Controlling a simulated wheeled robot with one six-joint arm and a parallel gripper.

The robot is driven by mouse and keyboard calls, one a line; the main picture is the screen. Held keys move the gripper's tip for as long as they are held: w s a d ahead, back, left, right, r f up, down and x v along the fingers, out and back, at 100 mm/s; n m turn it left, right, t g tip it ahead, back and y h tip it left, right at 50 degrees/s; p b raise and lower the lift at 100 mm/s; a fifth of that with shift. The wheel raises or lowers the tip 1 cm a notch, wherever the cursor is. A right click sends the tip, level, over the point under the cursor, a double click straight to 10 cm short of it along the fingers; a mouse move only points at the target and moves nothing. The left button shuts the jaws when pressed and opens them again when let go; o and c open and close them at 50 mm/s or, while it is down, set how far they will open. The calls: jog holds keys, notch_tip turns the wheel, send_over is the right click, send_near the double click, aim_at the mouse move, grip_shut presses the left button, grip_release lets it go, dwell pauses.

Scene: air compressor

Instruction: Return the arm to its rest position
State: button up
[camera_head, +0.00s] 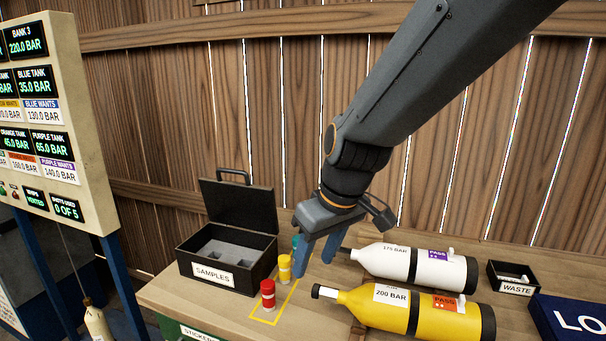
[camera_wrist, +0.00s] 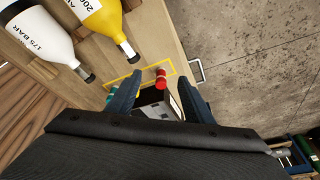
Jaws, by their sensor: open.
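My arm (camera_head: 420,80) reaches down from the upper right in the head view. My gripper (camera_head: 315,280) hangs above the bench beside the small canisters, with its blue fingers apart and nothing visible between them. In the wrist view, my gripper (camera_wrist: 160,90) is open, and a red canister (camera_wrist: 161,80) appears in the gap beyond the fingertips. The head view shows the red canister (camera_head: 268,294), a yellow canister (camera_head: 284,268) and a partly hidden teal canister (camera_head: 295,241) left of the fingers. I cannot tell whether a finger touches any of them.
A black samples box (camera_head: 218,274) stands open on the left. A white cylinder (camera_head: 400,262) and a yellow cylinder (camera_head: 390,306) lie right of my gripper. A waste tray (camera_head: 515,289) and blue box (camera_head: 570,318) are farther right. A readout panel (camera_head: 70,120) stands left.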

jog(key=s+d+f+m+g+b, duration=0.1)
jog(key=s+d+f+m+b, duration=0.1)
jog(key=d+f, duration=0.3)
jog(key=s+d+f+m+g+h+b, duration=0.1)
jog(key=s+d+f+m+b, duration=0.2)
jog(key=d+f, duration=0.3)
jog(key=s+d+f+m+h+b, duration=0.1)
jog(key=s+d+f+m+b, duration=0.1)
jog(key=s+d+f, duration=0.2)
jog(key=shift+d+f+m+g, duration=0.3)
jog(key=shift+d+f+g, duration=0.1)
jog(key=shift+d+f, duration=0.75)
jog(key=shift+a+f, duration=0.1)
jog(key=shift+a, duration=0.05)
